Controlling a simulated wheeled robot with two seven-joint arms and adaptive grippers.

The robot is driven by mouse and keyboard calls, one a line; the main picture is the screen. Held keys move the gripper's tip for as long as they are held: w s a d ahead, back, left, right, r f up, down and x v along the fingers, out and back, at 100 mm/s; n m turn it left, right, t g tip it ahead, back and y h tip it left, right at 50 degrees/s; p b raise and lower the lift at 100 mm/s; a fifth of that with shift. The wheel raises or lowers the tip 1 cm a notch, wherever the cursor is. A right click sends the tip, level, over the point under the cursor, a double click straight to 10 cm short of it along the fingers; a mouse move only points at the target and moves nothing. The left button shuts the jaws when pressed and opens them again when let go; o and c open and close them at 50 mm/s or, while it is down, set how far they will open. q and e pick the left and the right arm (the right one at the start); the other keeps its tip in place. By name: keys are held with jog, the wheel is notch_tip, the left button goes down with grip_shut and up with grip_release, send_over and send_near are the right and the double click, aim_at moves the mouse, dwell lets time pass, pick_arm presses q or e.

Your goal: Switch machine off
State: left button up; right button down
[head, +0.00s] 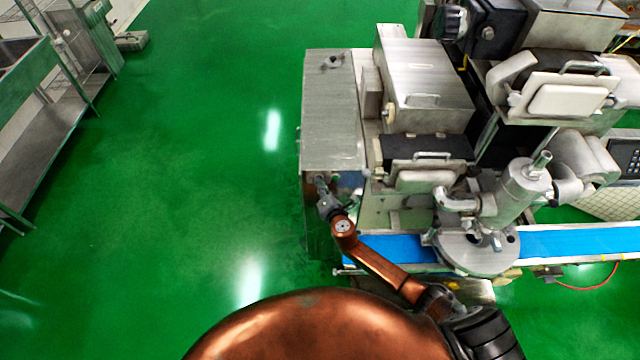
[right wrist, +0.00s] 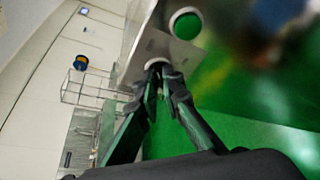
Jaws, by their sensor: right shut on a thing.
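The encrusting machine (head: 330,115) stands right of centre, with a tall steel cabinet at its left end. My right gripper (head: 322,188) is at the cabinet's near face, low down. In the right wrist view, the steel control panel (right wrist: 150,42) has a round green button (right wrist: 186,24). Below and left of that button, the fingertips of my right gripper (right wrist: 160,76) are closed on a small pale switch (right wrist: 154,64) on the panel. The fingers hide much of the switch, so its setting cannot be told. My left gripper is not in view.
A blue conveyor belt (head: 395,248) runs right from beside my right arm. A steel nozzle unit (head: 515,195) stands over it. A steel shelf (head: 50,130) is at the far left. The green floor (head: 210,150) between shelf and machine is clear.

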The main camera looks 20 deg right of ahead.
jog(key=c, duration=2.1)
grip_release()
jog(key=shift+a, duration=0.1)
jog(key=shift+s, duration=0.15)
jog(key=v, duration=1.1)
jog(key=shift+s+r, duration=0.1)
jog(key=shift+s, duration=0.2)
